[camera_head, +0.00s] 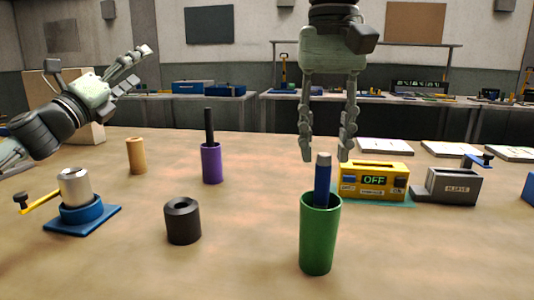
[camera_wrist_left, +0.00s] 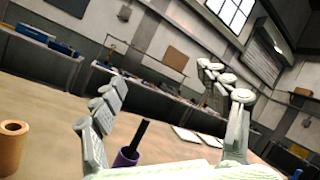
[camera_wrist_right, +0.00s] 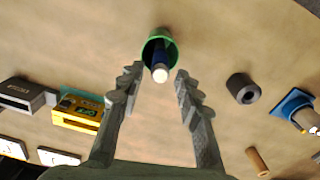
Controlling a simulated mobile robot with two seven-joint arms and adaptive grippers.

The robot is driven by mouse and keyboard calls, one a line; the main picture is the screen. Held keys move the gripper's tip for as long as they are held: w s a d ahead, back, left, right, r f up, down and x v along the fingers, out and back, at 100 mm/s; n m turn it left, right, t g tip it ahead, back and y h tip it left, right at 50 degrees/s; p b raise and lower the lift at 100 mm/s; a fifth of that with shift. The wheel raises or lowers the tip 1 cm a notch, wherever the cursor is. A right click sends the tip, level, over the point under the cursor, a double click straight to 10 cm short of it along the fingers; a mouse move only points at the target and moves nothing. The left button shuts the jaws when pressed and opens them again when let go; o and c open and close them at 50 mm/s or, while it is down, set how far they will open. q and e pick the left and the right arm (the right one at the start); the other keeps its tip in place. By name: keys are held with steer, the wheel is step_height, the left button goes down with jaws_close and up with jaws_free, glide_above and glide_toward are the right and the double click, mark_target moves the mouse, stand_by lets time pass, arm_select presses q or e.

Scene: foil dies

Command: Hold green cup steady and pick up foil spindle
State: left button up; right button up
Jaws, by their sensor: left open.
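A green cup (camera_head: 318,240) stands upright on the table, right of centre in the head view. A blue spindle (camera_head: 323,180) with a pale grey top stands in it, its lower part hidden. Both show in the right wrist view, the cup (camera_wrist_right: 168,36) at the top and the spindle top (camera_wrist_right: 160,74) between the fingers. My right gripper (camera_head: 326,154) points down, open and empty, just above the spindle, with no visible contact. My left gripper (camera_head: 140,66) is open and empty, raised at the left, well away from the cup. Its spread fingers (camera_wrist_left: 180,95) show in the left wrist view.
A purple cup (camera_head: 212,165) holds a black rod. A black cylinder (camera_head: 183,222), a tan cylinder (camera_head: 136,156) and a blue fixture (camera_head: 96,219) with a silver piece stand leftward. A yellow box (camera_head: 372,182) reading OFF and a grey box (camera_head: 453,187) are close right of the green cup.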

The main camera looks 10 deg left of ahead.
arm_select(q)
steer(key=s+d+f+m+g+h, duration=0.2)
steer(key=d+f+m+g+h, duration=0.3)
steer(key=d+f, duration=0.6)
steer(key=m+g+h, duration=0.4)
steer(key=m+g, duration=0.2)
steer(key=m, duration=0.5)
glide_toward(304, 243)
steer(key=x, duration=0.5)
steer(key=shift+w+f, duration=0.15)
steer(key=shift+w, duration=0.1)
steer(key=shift+x, duration=3.85)
